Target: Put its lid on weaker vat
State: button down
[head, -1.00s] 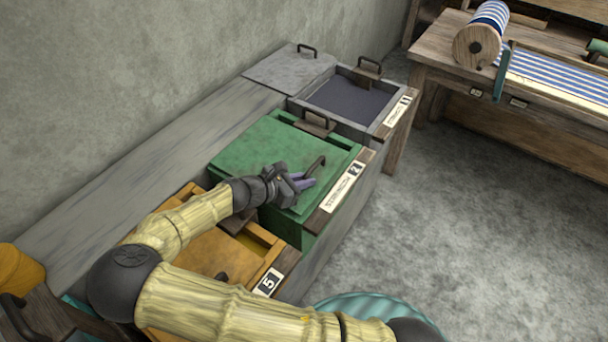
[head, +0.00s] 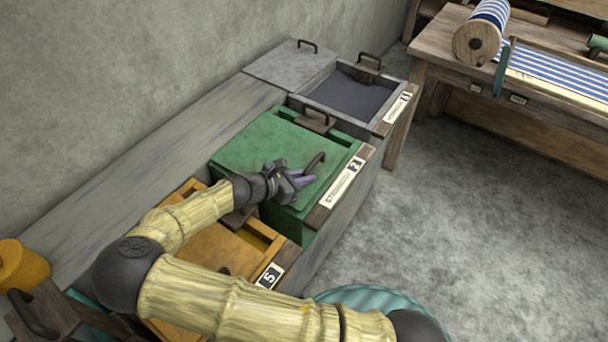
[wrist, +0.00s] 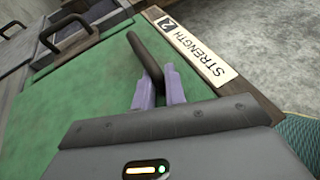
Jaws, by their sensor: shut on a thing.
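The green lid (head: 262,150) lies over most of the green vat (head: 309,234), whose label reads strength 2 in the wrist view (wrist: 195,48). My gripper (head: 304,179) is shut on the lid's dark bar handle (head: 317,163). In the wrist view its purple fingers (wrist: 160,88) close around the near end of that handle (wrist: 143,52). Whether the lid is fully seated cannot be told.
A grey vat (head: 384,130) with dark contents stands open behind; a grey lid (head: 290,62) lies beside it. A yellow vat (head: 268,252), labelled 5, is in front, partly behind my arm. A loom (head: 440,60) stands at the right. The floor between is clear.

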jog(key=shift+r+p, duration=0.15)
jog(key=shift+p, duration=0.35)
jog(key=c, duration=1.4)
grip_release()
jog(key=shift+o, duration=0.2)
jog(key=shift+f, duration=0.2)
jog(key=v, duration=0.7)
jog(key=shift+s+a+r, duration=0.1)
jog(key=shift+a+r, duration=0.05)
jog(key=shift+a, duration=0.05)
jog(key=shift+p, duration=0.3)
notch_tip(320, 180, up, 10)
jog(key=p, duration=1)
